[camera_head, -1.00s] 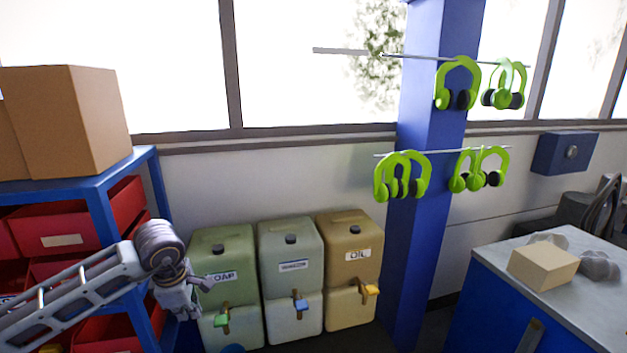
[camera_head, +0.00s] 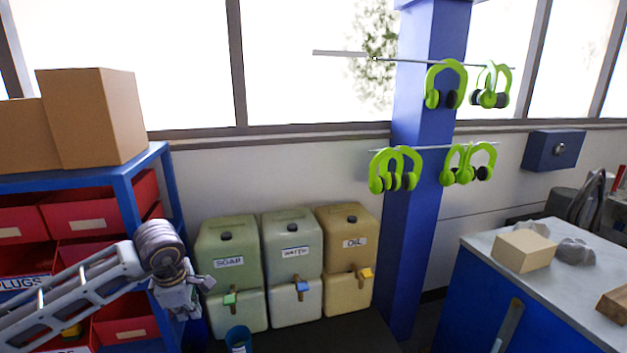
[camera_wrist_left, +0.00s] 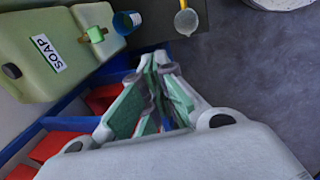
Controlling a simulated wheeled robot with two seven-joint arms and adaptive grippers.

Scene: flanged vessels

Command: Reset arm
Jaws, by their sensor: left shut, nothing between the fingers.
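My left gripper (camera_head: 197,291) hangs at the lower left of the head view, in front of the blue shelf rack and left of the SOAP vessel. In the left wrist view its green-padded fingers (camera_wrist_left: 151,66) come together at the tips and hold nothing. My left arm comes in from the left edge. My right arm and gripper are not in view.
SOAP (camera_head: 228,260), WATER (camera_head: 292,253) and OIL (camera_head: 347,243) vessels stand against the wall. A blue cup (camera_head: 238,338) is below the SOAP tap; it also shows in the left wrist view (camera_wrist_left: 124,23). The rack (camera_head: 128,195) is close to my arm. A workbench (camera_head: 480,243) stands right.

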